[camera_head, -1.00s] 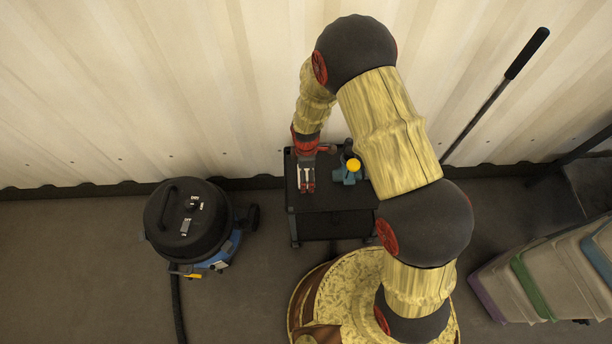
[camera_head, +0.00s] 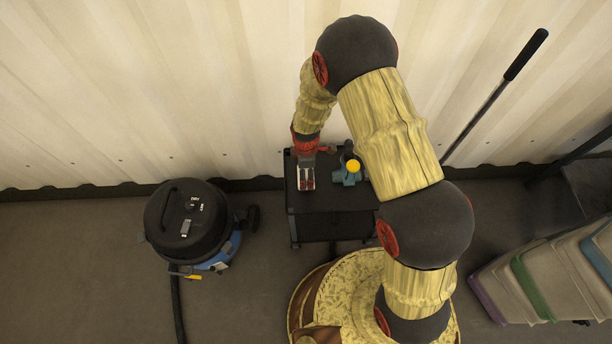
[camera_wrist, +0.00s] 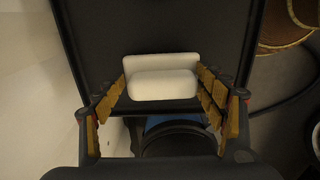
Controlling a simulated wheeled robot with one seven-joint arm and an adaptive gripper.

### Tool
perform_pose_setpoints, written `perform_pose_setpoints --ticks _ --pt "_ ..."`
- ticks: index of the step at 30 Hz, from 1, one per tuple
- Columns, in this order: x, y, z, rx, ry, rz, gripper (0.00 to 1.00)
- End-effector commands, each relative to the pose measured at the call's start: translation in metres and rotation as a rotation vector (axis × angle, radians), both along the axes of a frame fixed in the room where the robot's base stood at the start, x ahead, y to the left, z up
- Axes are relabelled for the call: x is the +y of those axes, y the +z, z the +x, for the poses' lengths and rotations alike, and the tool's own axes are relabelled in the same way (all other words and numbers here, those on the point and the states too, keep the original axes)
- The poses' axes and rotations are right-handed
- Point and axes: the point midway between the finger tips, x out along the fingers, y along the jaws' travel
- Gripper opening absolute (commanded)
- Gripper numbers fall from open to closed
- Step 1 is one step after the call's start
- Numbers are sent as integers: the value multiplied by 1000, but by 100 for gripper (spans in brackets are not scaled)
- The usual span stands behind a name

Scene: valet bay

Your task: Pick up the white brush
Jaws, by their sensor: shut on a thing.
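The white brush (camera_wrist: 162,84) shows in the wrist view as a pale, rounded block with a second white part behind it. It lies between the two finger pads of my gripper (camera_wrist: 165,80), which is shut on it. In the head view my gripper (camera_head: 306,184) points down over the left part of the black cart top (camera_head: 335,197). The brush is mostly hidden there by the fingers. I cannot tell whether it still touches the cart top.
A black and blue vacuum (camera_head: 188,222) is on the floor at left. Pale bins (camera_head: 550,275) are at right. A corrugated wall (camera_head: 130,90) rises behind the cart.

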Motion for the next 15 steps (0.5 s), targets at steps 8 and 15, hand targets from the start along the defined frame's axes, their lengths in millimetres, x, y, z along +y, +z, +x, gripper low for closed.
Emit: perform_pose_setpoints --ticks 8,15 --pt "-1 -6 -5 8 0 -3 41" --pt "-2 -5 -7 11 0 -4 18"
